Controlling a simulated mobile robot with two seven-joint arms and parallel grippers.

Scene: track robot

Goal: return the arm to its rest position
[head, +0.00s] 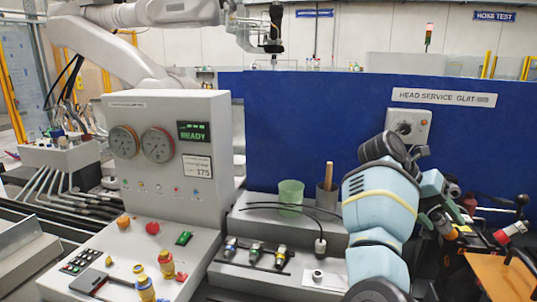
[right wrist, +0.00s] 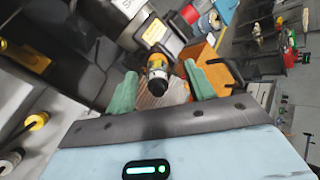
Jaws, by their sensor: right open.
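My right arm (head: 378,215) is light blue and rises from the bottom right of the head view, bent at a dark joint in front of the blue panel. My right gripper (head: 449,198) is partly hidden behind the arm and sits over the cluttered area at the right. In the right wrist view, the gripper (right wrist: 160,74) has its two green fingers spread wide apart. A yellow-and-black cylindrical part (right wrist: 157,78) shows between and beyond the fingers; no finger visibly touches it. My left gripper is not in view.
A grey gauge console (head: 205,165) stands at the left. A green cup (head: 290,192) and a grey holder (head: 326,200) with a wooden handle stand on the stepped bench. Several connectors (head: 255,252) lie in front. An orange-brown board (head: 505,278) is at lower right.

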